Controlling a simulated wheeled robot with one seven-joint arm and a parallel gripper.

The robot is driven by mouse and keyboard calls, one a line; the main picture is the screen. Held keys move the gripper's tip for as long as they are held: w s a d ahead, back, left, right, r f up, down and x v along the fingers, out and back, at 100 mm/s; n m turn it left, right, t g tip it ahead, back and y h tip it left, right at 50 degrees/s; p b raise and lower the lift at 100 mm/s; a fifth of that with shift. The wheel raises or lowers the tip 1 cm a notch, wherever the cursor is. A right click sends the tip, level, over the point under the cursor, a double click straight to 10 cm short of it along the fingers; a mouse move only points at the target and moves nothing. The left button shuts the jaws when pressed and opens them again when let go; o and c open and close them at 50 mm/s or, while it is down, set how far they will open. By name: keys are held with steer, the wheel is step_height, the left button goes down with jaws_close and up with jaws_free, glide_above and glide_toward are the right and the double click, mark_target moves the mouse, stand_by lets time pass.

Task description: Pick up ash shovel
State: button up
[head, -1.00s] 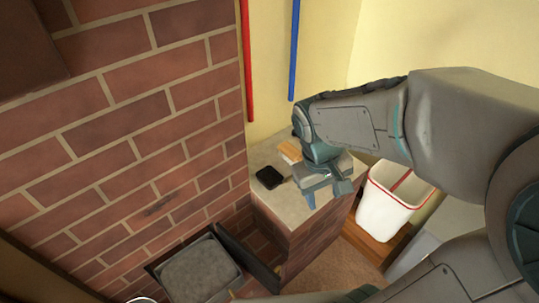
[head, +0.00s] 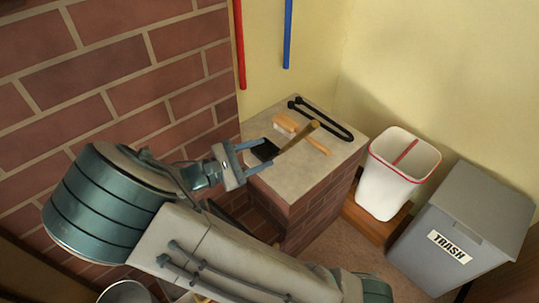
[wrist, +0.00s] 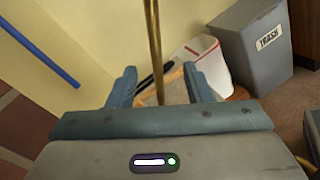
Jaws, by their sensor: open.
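The ash shovel has a black pan (head: 262,149) and a brass-coloured handle (head: 298,136). In the head view it is at the stone-topped ledge, with the handle pointing up and right. My gripper (head: 264,152) is open at the shovel, one finger on each side of it in the picture. In the wrist view, a thin brass-coloured rod, the shovel's handle (wrist: 155,45), runs down between the two spread fingers of my gripper (wrist: 162,84). Its lower end is hidden behind the gripper body. I cannot tell whether either finger touches it.
Black tongs (head: 325,120), a wooden brush (head: 285,122) and a wooden stick (head: 318,146) lie close by on the ledge (head: 290,180). A white bin (head: 390,190) and grey trash can (head: 465,225) stand right. A brick wall (head: 110,50) rises left.

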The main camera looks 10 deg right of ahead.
mark_target(297, 137)
steer(key=x, duration=0.4)
steer(key=b+x, duration=0.1)
steer(key=x, duration=0.8)
steer(key=shift+w+r+b, duration=0.2)
steer(key=shift+w+b, duration=0.15)
steer(key=shift+w, duration=0.1)
steer(key=shift+c, duration=0.4)
jaws_close()
